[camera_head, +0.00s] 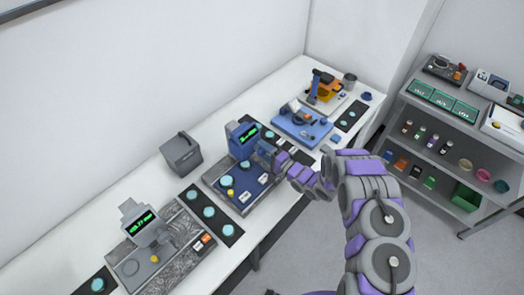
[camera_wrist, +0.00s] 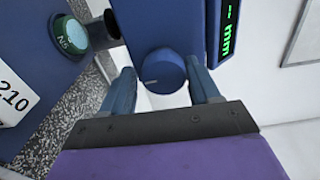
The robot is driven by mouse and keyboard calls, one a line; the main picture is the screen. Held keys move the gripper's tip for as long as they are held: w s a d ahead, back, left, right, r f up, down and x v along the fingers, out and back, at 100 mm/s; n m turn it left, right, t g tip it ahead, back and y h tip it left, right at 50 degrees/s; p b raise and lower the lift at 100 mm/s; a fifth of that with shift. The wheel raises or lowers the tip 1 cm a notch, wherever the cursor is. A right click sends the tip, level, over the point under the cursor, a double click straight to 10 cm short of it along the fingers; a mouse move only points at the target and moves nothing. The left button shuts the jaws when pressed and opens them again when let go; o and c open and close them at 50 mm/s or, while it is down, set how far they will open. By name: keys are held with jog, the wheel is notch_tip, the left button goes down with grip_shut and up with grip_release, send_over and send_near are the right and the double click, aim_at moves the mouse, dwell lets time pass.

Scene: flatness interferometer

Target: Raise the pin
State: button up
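A blue instrument head with a green display (camera_head: 242,138) stands on the middle station of the bench. In the wrist view its blue body (camera_wrist: 165,20) fills the top, with a round blue knob-like end (camera_wrist: 163,72) below it. My gripper (camera_wrist: 160,85) is open, with one blue finger on each side of this round end. A white gap shows by the left finger; whether the right finger touches is unclear. In the head view my gripper (camera_head: 264,154) is at the right of the instrument head. I cannot tell which part is the pin.
The instrument's dark blue base (camera_head: 226,178) carries a yellow part and white number labels. A teal disc marked N15 (camera_wrist: 68,35) is left of my fingers. A grey station (camera_head: 150,240) stands nearer, a blue tray (camera_head: 302,124) farther along. A shelf (camera_head: 470,128) is at the right.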

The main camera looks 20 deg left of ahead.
jog(key=shift+o, duration=0.4)
jog(key=shift+s+r, duration=0.15)
jog(key=b+v, duration=0.2)
jog(key=v, duration=1.5)
jog(key=shift+d, duration=0.15)
